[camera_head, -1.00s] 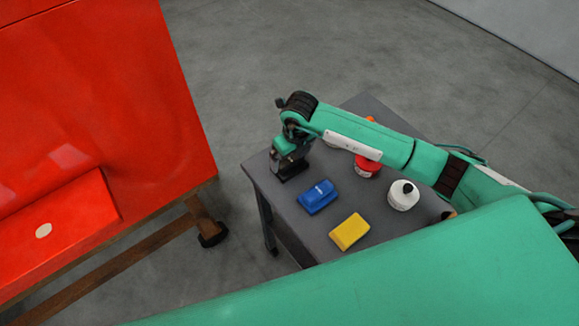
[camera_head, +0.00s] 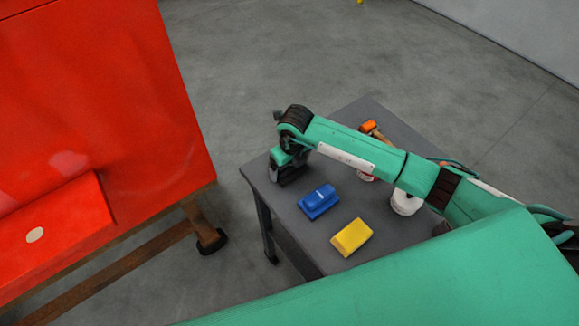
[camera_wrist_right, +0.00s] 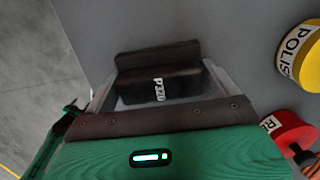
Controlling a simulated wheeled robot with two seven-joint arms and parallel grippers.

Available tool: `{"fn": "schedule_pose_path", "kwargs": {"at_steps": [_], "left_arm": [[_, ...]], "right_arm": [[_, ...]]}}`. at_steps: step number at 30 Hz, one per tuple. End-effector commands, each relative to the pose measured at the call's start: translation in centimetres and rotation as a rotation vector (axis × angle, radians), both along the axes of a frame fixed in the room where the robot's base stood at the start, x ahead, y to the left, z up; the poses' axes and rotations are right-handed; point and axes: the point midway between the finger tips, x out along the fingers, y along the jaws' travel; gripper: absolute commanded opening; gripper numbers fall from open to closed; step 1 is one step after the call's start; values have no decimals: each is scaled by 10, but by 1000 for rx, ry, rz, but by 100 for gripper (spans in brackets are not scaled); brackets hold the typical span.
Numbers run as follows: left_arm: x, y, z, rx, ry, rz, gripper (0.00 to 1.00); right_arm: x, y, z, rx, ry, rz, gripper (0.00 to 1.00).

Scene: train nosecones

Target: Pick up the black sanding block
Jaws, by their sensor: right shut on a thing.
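The black sanding block (camera_wrist_right: 160,72), marked P320, sits between the fingers of my right gripper (camera_wrist_right: 158,92) in the right wrist view. The gripper is shut on it. In the head view my right gripper (camera_head: 288,166) points down at the left corner of the grey table (camera_head: 335,262), with the dark block (camera_head: 292,179) low at its fingertips. Whether the block still touches the table is hard to tell. My left gripper is not in view.
A blue block (camera_head: 318,201) and a yellow block (camera_head: 351,237) lie nearby on the table. A white bottle (camera_head: 404,204) and an orange-headed hammer (camera_head: 370,127) are partly behind my arm. A yellow can (camera_wrist_right: 303,55) and a red can (camera_wrist_right: 290,131) stand right. A red panel (camera_head: 110,110) rises left.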

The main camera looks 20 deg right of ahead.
Motion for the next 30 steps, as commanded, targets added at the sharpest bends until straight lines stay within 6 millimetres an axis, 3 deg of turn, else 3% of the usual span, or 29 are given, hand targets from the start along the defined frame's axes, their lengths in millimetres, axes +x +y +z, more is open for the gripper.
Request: {"fn": "schedule_pose_path", "kwargs": {"at_steps": [5, 11, 24, 30], "left_arm": [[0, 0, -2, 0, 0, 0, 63], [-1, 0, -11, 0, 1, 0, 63], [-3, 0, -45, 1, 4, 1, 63], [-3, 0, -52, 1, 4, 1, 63]], "right_arm": [[1, 0, 5, -1, -1, 0, 65], [1, -1, 29, -1, -4, 1, 65], [1, 0, 148, 0, -6, 2, 65], [1, 0, 182, 0, -3, 1, 65]]}}
